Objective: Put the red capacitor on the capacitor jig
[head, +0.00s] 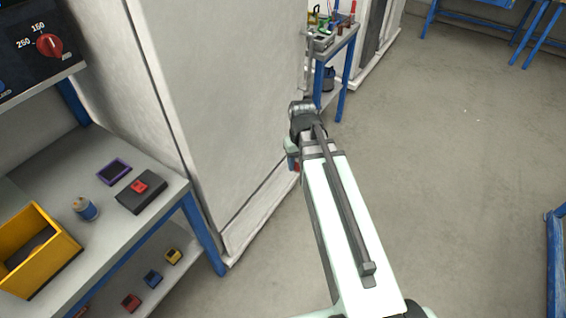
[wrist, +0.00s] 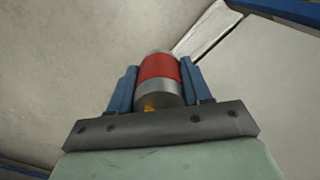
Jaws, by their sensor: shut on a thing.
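The red capacitor (wrist: 158,67), a cylinder with a red band and grey metal ends, is between the blue fingers of my gripper (wrist: 158,72) in the wrist view. The fingers are shut on its sides, and it is held in the air. In the head view my gripper (head: 294,161) is mostly hidden behind my arm, with a bit of red showing, in front of the tall white cabinet. I cannot tell which thing is the capacitor jig in these views.
At left, a grey workbench (head: 165,207) holds a yellow bin (head: 62,255), a small blue cylinder (head: 84,208) and a dark box with a red top piece (head: 140,190). A white cabinet (head: 215,90) stands beside it. A far table (head: 342,42) is cluttered. Open floor lies right.

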